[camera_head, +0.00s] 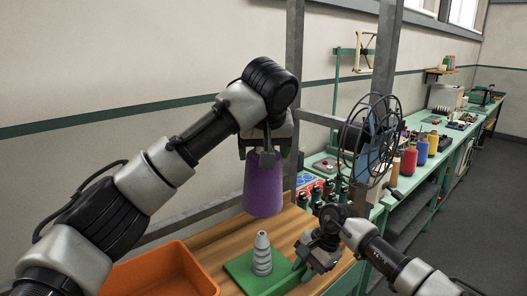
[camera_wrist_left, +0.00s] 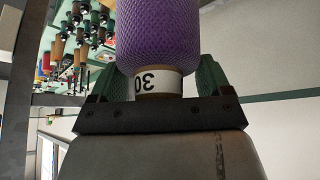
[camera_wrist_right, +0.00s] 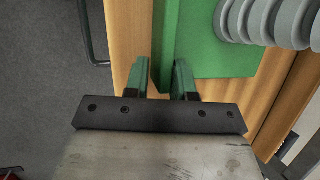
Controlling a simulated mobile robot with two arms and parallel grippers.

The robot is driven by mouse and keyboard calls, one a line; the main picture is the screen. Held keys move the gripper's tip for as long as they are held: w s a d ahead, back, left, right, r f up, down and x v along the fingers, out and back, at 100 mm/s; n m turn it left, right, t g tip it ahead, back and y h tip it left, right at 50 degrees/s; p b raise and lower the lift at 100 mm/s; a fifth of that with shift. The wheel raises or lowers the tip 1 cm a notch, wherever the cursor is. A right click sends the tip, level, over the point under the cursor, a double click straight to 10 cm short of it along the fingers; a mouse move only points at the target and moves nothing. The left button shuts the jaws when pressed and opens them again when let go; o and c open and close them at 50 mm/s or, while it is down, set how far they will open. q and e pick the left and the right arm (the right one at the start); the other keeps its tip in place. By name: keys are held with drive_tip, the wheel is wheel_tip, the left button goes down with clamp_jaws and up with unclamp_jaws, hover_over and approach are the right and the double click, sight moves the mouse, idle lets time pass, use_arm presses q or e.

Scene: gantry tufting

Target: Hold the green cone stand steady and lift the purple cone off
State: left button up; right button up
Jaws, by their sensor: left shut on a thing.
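The purple cone (camera_head: 264,188) hangs upright in my left gripper (camera_head: 265,152), which is shut on its upper end. In the left wrist view the fingers flank a white band marked "30" on the purple cone (camera_wrist_left: 160,40). The green cone stand (camera_head: 240,268) sits on the wooden bench top, with its grey ribbed spindle (camera_head: 262,254) bare. The cone is above the spindle and clear of it. My right gripper (camera_head: 303,262) is at the stand's right side. In the right wrist view its fingers (camera_wrist_right: 163,80) close on a green edge bar of the stand (camera_wrist_right: 166,40).
An orange bin (camera_head: 165,272) stands left of the stand. A grey gantry post (camera_head: 293,95) rises behind the cone. A black spoked wheel (camera_head: 368,135) and several colored thread cones (camera_head: 409,160) are on the green benches to the right. The grey floor (camera_head: 475,210) is clear.

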drive_tip(key=o, duration=0.4)
drive_tip(key=shift+f, duration=0.25)
use_arm(q)
drive_tip(key=shift+w+f, duration=0.1)
use_arm(e)
drive_tip(key=shift+r, duration=0.1)
